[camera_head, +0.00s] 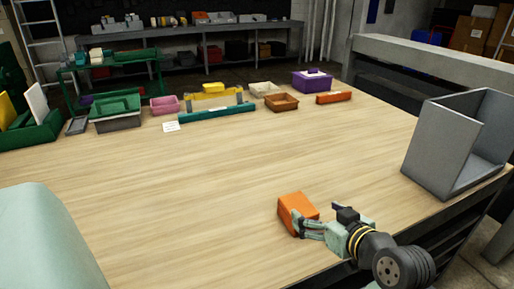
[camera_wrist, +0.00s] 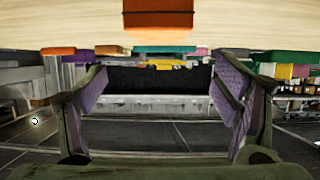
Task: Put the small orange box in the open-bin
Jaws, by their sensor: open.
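The small orange box (camera_head: 295,212) sits on the wooden table near its front edge in the head view. In the wrist view the orange box (camera_wrist: 158,20) shows at the top middle, beyond the fingers. My gripper (camera_head: 317,219) is just right of the box, its fingers apart and partly in front of the box. In the wrist view my gripper (camera_wrist: 163,78) is open, with nothing between its fingers. Whether a finger touches the box I cannot tell. A grey open-sided bin (camera_head: 436,150), which looks like the open-bin, stands at the table's right edge.
The wooden table (camera_head: 200,190) is clear in the middle. Along its far side stand green bins (camera_head: 117,122), a pink tray (camera_head: 164,106), a brown tray (camera_head: 282,103), a purple box (camera_head: 312,83) and a long orange piece (camera_head: 334,98). A grey beam (camera_head: 430,62) runs behind at right.

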